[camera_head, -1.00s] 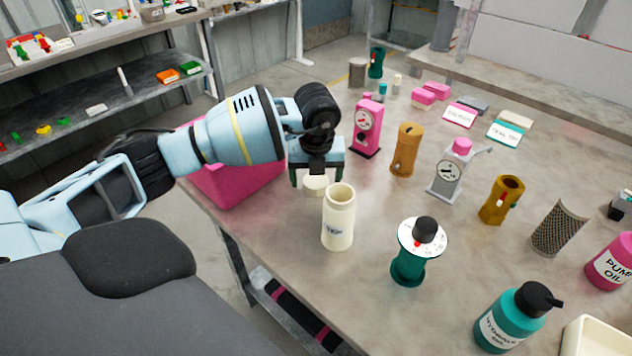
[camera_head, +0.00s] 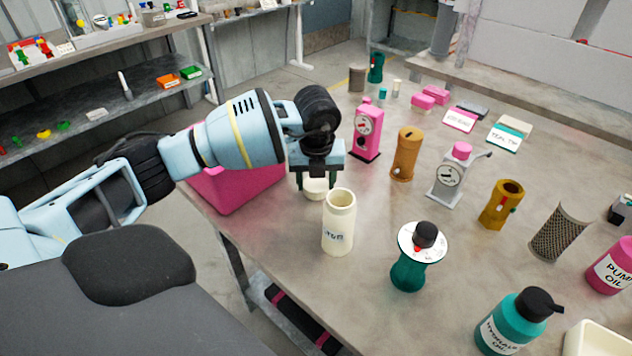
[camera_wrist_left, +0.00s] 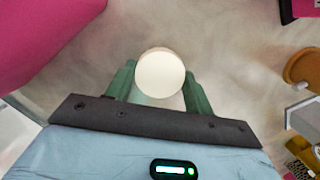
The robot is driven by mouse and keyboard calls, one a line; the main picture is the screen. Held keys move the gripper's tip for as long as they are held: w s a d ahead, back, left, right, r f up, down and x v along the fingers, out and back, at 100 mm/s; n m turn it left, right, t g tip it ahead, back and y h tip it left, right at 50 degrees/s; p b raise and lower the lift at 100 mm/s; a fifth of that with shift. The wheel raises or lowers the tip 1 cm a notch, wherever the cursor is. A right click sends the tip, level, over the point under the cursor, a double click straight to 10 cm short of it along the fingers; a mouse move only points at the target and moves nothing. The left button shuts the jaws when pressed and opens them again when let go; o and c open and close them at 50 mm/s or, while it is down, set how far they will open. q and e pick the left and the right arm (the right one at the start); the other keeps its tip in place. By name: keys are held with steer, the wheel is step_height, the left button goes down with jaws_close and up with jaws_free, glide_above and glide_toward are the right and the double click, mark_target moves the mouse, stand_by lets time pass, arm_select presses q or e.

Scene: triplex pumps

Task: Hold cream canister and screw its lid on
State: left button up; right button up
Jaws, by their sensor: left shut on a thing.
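The cream canister (camera_head: 338,225) stands upright and open-topped near the table's front left edge, with dark lettering on its side. My left gripper (camera_head: 316,184) is behind the canister, pointing down, shut on a round cream lid (camera_head: 315,188). In the left wrist view the lid (camera_wrist_left: 160,73) sits between the green fingers of my left gripper (camera_wrist_left: 160,85). The lid is apart from the canister's mouth. Whether it touches the table is hard to tell. The right gripper is not in view.
A pink box (camera_head: 236,185) is left of the left gripper. A teal pump with a white dial (camera_head: 409,260) stands right of the canister. A pink pump (camera_head: 367,135), a tan cylinder (camera_head: 405,153) and a grey pump (camera_head: 450,178) stand farther back. Bare table lies between them.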

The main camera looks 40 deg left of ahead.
mark_target(316, 181)
arm_select(q)
steer(key=shift+r, duration=0.5)
step_height(316, 181, up, 2)
steer(key=shift+r, duration=0.25)
steer(key=s+d, duration=0.1)
steer(key=s, duration=0.9)
steer(key=s+d+r, duration=0.1)
steer(key=s, duration=0.4)
steer(key=shift+s+d, duration=0.35)
steer(key=shift+s, duration=0.05)
